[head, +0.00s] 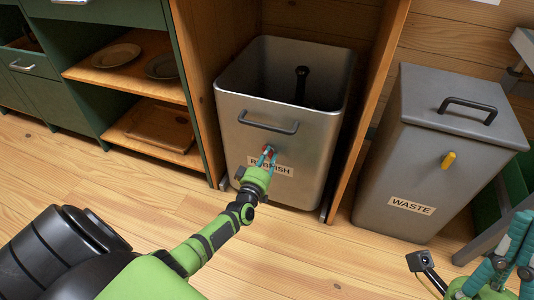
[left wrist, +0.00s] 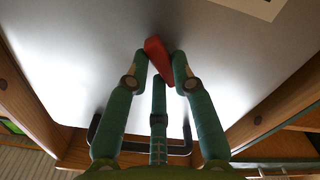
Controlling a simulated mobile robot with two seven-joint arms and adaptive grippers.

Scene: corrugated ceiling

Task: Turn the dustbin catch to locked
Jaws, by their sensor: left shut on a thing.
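The open grey metal dustbin (head: 240,138) stands in a wooden bay, its label partly hidden by my gripper. Its small red catch (head: 268,151) is on the front, between the handle and the label. My left gripper (head: 267,155) is shut on the red catch. In the left wrist view the catch (left wrist: 157,57) lies slanted between the fingertips of my left gripper (left wrist: 160,65). My right gripper (head: 508,255) is at the lower right, away from the bin; its fingertips do not show clearly.
A lidded grey bin (head: 400,165) marked WASTE, with a yellow catch (head: 449,160), stands to the right. A wooden panel (head: 368,100) separates the bins. Green shelving (head: 185,75) with plates is on the left. The wooden floor (head: 310,250) in front is clear.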

